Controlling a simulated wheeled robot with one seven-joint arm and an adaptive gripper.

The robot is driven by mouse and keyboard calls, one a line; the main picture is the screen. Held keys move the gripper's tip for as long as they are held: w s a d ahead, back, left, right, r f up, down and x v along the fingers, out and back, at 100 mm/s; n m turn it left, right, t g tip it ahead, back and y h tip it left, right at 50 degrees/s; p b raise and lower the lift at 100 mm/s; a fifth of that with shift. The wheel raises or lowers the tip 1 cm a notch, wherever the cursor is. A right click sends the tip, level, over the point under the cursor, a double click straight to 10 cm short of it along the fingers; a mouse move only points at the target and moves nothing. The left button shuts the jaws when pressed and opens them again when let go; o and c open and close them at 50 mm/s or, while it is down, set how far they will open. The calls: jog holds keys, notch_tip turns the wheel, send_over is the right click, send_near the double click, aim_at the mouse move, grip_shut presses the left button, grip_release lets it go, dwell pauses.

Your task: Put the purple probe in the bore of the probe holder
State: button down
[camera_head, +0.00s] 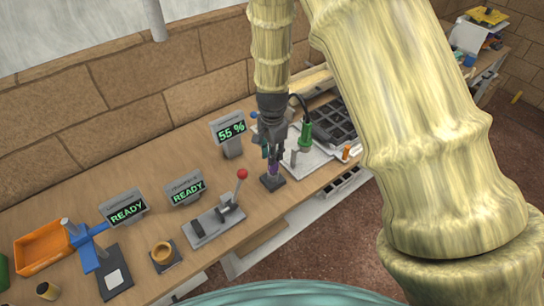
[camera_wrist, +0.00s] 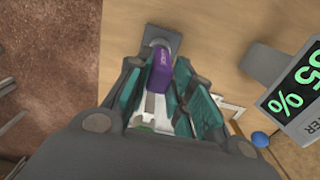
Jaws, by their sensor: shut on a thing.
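My gripper (camera_head: 273,152) points down over the bench and is shut on the purple probe (camera_head: 272,168). In the wrist view the probe (camera_wrist: 161,66) has a purple body and a white-grey section, between the teal finger pads of my gripper (camera_wrist: 160,85). A small dark block, seemingly the probe holder (camera_head: 272,183), stands on the bench directly below the probe. It shows as a grey piece (camera_wrist: 160,35) beyond the probe's far end in the wrist view. The probe's end overlaps the holder in both views. The bore is hidden, so I cannot tell whether the tip is inside.
A display reading 55 % (camera_head: 229,131) stands left of my gripper. A green-handled tool (camera_head: 306,134) and a dark compartment tray (camera_head: 330,122) are to the right. A red-knobbed lever fixture (camera_head: 215,222), two READY displays and an orange bin (camera_head: 43,246) lie to the left.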

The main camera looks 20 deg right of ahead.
jog(key=shift+r, duration=0.1)
jog(key=c, duration=1.3)
grip_release()
jog(key=shift+f, duration=0.2)
jog(key=shift+o, duration=0.2)
jog(key=shift+r, duration=0.25)
notch_tip(320, 180, up, 12)
jog(key=b, duration=0.3)
jog(key=shift+b, duration=0.3)
jog(key=shift+f, duration=0.1)
